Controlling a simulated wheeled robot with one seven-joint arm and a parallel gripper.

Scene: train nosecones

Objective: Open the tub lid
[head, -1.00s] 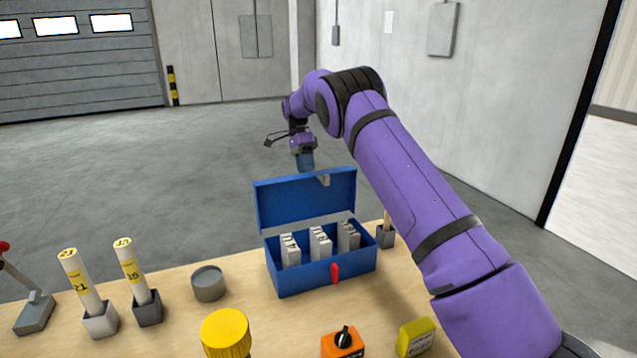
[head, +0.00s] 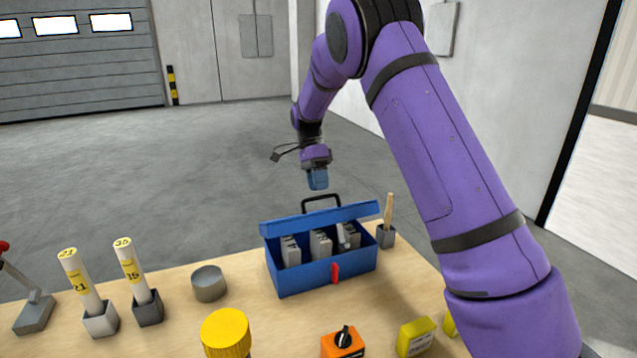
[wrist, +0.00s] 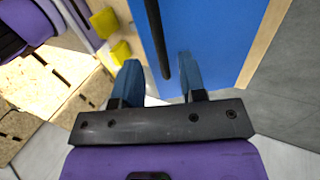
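A blue box (head: 305,279) with a red front latch (head: 335,272) stands on the bench. Its hinged blue lid (head: 285,227) is partly raised, tilted over the opening, with a black handle (head: 320,199) on top. Grey-white numbered blocks (head: 320,244) show inside. My gripper (head: 318,180) hangs just above and behind the lid. In the wrist view my gripper (wrist: 159,72) has its two blue fingers apart with nothing between them. The dark handle (wrist: 157,35) lies in line with the gap, beyond the fingertips, over the blue lid (wrist: 220,35). Contact with the lid cannot be told.
Left of the box stand a round grey container (head: 209,283) and two numbered tubes in holders (head: 148,308). In front are a yellow ridged cap (head: 226,332), an orange switch box (head: 342,343) and a yellow block (head: 416,337). A wooden-handled tool (head: 388,212) stands close right.

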